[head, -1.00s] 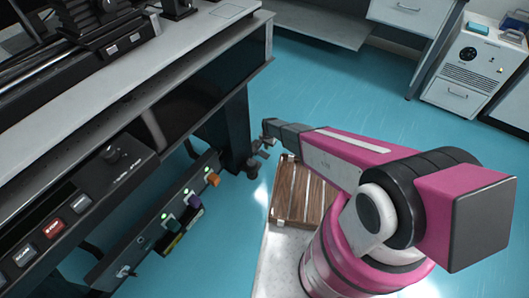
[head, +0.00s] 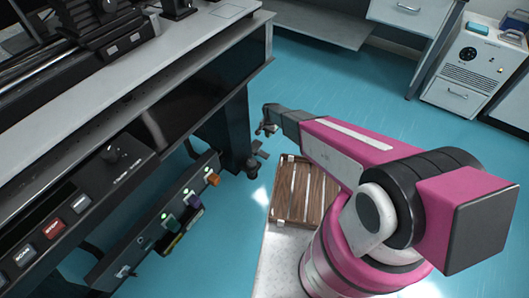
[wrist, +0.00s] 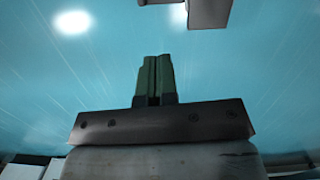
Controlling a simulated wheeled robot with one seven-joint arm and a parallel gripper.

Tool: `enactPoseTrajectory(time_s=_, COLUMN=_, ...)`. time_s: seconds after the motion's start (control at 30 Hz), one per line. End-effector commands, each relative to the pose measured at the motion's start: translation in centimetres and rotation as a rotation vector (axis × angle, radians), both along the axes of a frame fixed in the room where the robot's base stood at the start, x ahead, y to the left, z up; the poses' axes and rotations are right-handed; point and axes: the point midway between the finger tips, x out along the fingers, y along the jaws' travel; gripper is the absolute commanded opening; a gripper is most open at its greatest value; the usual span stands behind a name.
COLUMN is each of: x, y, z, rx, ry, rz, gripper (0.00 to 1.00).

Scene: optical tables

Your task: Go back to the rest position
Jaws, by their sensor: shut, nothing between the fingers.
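My gripper (head: 266,129) is at the end of my pink arm in the head view, over the blue floor just right of the optical table's leg. In the wrist view my gripper (wrist: 154,80) shows its two dark green fingers side by side, shut with nothing between them. The floor (wrist: 240,75) lies beyond the fingertips.
The optical table (head: 180,70) runs along the left, with a lower panel (head: 180,205) of coloured plugs. A wooden slatted tray (head: 300,190) sits on my base. A white cabinet unit (head: 470,65) stands at the back right. Open floor (head: 345,95) lies between.

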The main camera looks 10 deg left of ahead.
Motion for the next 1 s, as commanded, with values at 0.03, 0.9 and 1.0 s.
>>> enactPoseTrajectory(time_s=0.03, x=0.0, y=0.0, z=0.4, rx=0.000, ry=0.000, rz=0.000, gripper=0.00)
enactPoseTrajectory(time_s=0.9, x=-0.6, y=-7.5, z=9.2, rx=0.007, ry=-0.024, rz=0.047, gripper=0.00)
enactPoseTrajectory(time_s=1.0, x=-1.4, y=-12.1, z=14.0, rx=0.010, ry=-0.038, rz=0.082, gripper=0.00)
